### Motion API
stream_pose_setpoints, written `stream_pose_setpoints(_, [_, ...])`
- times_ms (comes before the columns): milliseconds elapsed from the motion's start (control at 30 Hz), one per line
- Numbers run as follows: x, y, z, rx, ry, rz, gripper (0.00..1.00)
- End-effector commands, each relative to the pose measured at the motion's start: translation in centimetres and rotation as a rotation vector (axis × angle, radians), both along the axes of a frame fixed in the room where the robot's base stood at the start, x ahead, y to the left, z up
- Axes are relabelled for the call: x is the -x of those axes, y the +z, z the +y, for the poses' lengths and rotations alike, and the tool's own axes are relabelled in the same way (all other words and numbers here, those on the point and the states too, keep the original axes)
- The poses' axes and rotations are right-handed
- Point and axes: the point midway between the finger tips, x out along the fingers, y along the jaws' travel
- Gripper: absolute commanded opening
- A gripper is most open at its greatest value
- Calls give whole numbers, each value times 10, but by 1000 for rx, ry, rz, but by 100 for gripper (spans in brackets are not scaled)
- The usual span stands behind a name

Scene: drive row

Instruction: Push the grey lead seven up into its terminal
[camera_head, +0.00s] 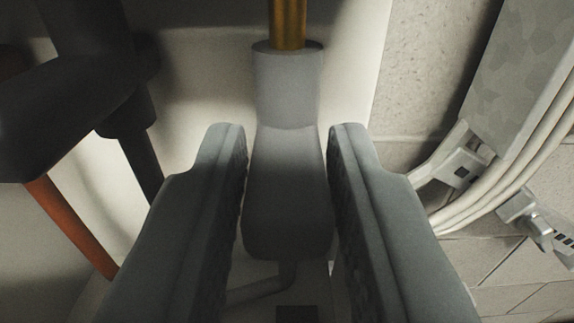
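The grey lead (287,190) has a wide, tapered body and a round sleeve at its top. A brass-coloured pin, which looks like its terminal (289,22), comes down from the top edge of the view and enters the sleeve's open mouth. How deep it sits inside is hidden. My gripper (288,130) has one grey finger on each side of the lead's body. The ribbed pads appear to touch the body, below the sleeve. A thin grey cable leaves the lead's lower end. No number seven is visible.
A black elbow-shaped fitting (75,105) with an orange-red rod (72,225) stands close on the left. On the right, several pale cables (510,180) run past metal clamps (460,165) and a grey mottled panel (520,60). A pale wall lies behind.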

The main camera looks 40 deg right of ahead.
Motion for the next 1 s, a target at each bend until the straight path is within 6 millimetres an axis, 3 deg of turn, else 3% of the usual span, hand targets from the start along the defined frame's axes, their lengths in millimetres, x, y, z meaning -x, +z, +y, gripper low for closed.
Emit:
stream_pose_setpoints(33, [0,0,0,0,0,0,14])
stream_pose_setpoints(100, [0,0,0,0,0,0,1])
stream_pose_setpoints(300, [0,2,0,-1,0,-1,0])
stream_pose_setpoints(500, [0,24,0,-1,0,-2,0])
stream_pose_setpoints(767, [0,25,0,0,0,0,0])
stream_pose_setpoints(800, [0,25,0,0,0,0,28])
stream_pose_setpoints(867, [0,25,0,0,0,0,40])
stream_pose_setpoints(1000, [0,25,0,0,0,0,42])
